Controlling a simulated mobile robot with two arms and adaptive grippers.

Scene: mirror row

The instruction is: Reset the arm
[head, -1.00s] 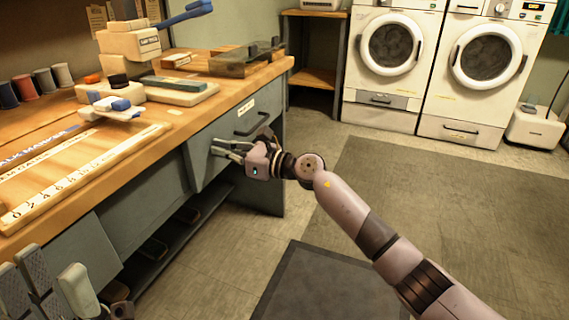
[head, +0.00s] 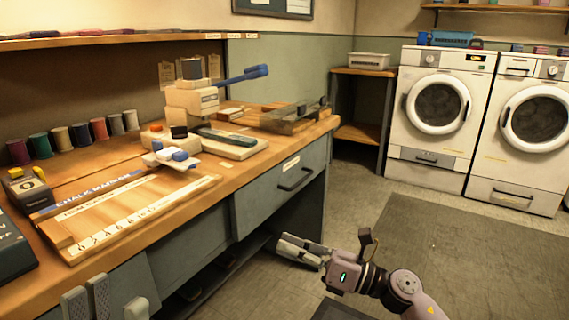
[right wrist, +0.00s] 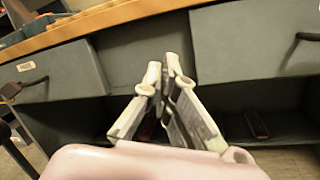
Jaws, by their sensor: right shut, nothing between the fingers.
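My right arm reaches in from the lower right of the head view, with its gripper (head: 287,248) low in front of the bench. The gripper is shut and empty, and its pale fingers point left. In the right wrist view the two fingers (right wrist: 166,75) lean together at their tips, with nothing between them.
The wooden workbench (head: 105,180) has a shut grey drawer (head: 285,190) with a dark handle. A stamping press, thread spools and a ruler board stand on the bench top. Two white washers (head: 432,120) stand at the back right. The floor (head: 450,235) before them is clear.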

